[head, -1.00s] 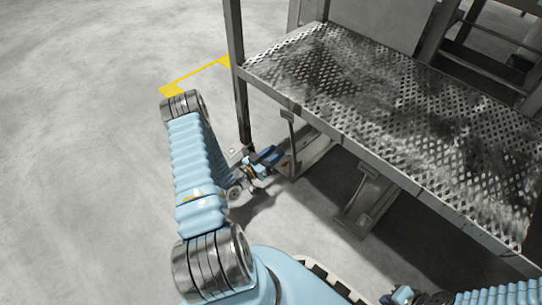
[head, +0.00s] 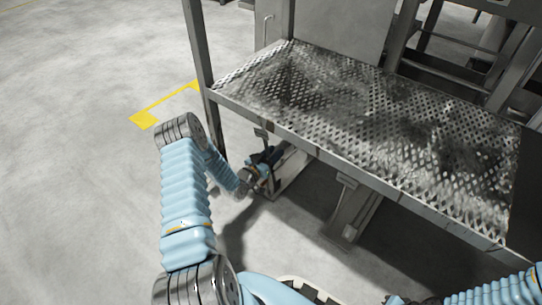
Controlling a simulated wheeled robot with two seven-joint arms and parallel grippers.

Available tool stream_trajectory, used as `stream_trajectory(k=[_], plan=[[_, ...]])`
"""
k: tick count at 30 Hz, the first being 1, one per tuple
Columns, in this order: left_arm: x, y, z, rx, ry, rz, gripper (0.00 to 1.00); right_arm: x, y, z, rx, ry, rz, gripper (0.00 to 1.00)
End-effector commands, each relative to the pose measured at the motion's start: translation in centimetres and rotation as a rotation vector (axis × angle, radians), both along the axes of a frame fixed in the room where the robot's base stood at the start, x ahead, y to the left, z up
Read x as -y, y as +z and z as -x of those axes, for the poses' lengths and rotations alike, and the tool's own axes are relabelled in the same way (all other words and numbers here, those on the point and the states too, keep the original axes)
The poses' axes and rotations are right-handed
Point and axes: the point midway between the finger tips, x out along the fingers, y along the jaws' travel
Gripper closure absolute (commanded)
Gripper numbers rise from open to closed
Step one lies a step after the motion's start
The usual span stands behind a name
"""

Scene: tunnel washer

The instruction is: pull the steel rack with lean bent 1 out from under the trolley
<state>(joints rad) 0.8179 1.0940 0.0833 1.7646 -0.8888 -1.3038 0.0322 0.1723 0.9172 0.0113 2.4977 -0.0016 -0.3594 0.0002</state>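A steel platform with a worn tread-plate top (head: 390,128) stands on posts; I take it as the trolley. In the shade below its front edge is a grey metal piece (head: 292,172), which may be the steel rack; most of it is hidden. My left gripper (head: 273,157) is low, just under the platform's front edge, at the left side of that piece. Its fingers are small and dark, so I cannot tell whether they touch the metal or how wide they stand. My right gripper (head: 398,300) barely shows at the bottom edge.
A second grey metal support (head: 353,213) stands under the platform, right of the first piece. A dark upright post (head: 198,60) stands at the platform's left corner. A yellow floor mark (head: 150,113) lies left. The floor at the left is clear.

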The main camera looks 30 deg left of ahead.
Motion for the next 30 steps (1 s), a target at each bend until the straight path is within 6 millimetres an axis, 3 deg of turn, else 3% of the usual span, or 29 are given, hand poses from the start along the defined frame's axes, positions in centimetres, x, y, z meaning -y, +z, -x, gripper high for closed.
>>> stream_trajectory(k=[3,10,30], plan=[[0.00,0.00,0.02,0.000,0.000,0.000,0.65,0.00,0.01,0.00,0.000,0.000,0.000,1.00],[0.00,0.00,0.04,0.000,0.000,0.000,1.00,0.00,0.01,0.00,0.000,0.000,0.000,1.00],[-0.02,0.00,0.07,0.000,0.000,0.000,1.00,0.00,0.01,0.00,0.000,0.000,0.000,1.00]])
